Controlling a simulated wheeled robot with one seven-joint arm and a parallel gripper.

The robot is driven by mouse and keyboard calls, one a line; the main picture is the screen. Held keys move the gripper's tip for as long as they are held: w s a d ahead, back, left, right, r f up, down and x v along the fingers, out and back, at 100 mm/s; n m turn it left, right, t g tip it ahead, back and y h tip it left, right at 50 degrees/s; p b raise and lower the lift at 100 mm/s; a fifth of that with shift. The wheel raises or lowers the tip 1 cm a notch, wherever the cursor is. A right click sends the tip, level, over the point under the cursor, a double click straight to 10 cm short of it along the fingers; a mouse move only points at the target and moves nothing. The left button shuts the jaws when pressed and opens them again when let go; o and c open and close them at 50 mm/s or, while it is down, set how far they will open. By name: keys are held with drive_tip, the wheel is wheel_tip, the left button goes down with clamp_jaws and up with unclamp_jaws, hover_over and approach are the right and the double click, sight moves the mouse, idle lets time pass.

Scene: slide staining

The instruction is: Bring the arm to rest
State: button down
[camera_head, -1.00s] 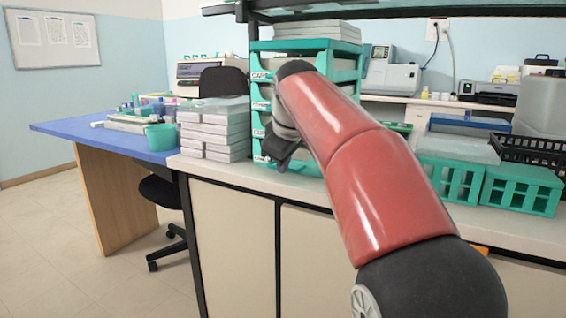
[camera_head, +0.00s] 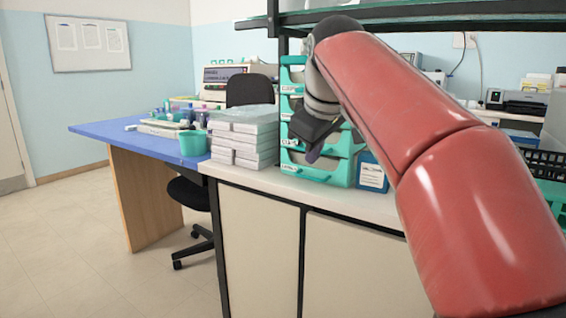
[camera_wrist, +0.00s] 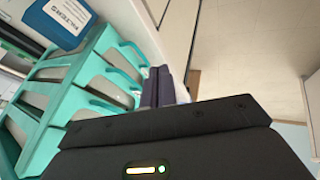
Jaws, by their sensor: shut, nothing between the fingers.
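My red arm reaches up and forward across the right half of the head view, bent down at the wrist. My gripper (camera_head: 312,157) hangs in front of the teal tray rack and points down. In the wrist view my gripper (camera_wrist: 157,75) shows its two dark fingers pressed together with nothing between them. The teal rack (camera_head: 345,172) stands on the white counter behind my gripper, and it fills the left of the wrist view (camera_wrist: 45,150). I cannot tell the exact gap between gripper and rack.
A stack of white boxes (camera_head: 243,140) stands left of the rack. A blue labelled container (camera_head: 371,174) is right of it. A blue table (camera_head: 110,130) with a teal cup (camera_head: 193,143) and a black chair (camera_head: 190,193) are further left. A dark-framed shelf (camera_head: 420,18) runs overhead. Floor at left is clear.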

drive_tip(key=s+d+f+m, duration=0.2)
drive_tip(key=s+f+m, duration=0.2)
drive_tip(key=s+f, duration=0.8)
drive_tip(key=s+d+f+m+g, duration=0.1)
drive_tip(key=s+d+f+m, duration=0.2)
drive_tip(key=s+f, duration=0.9)
wheel_tip(320, 180, down, 4)
drive_tip(key=shift+s+r+m, duration=0.1)
drive_tip(key=shift+s+m, duration=0.05)
drive_tip(key=shift+m, duration=0.85)
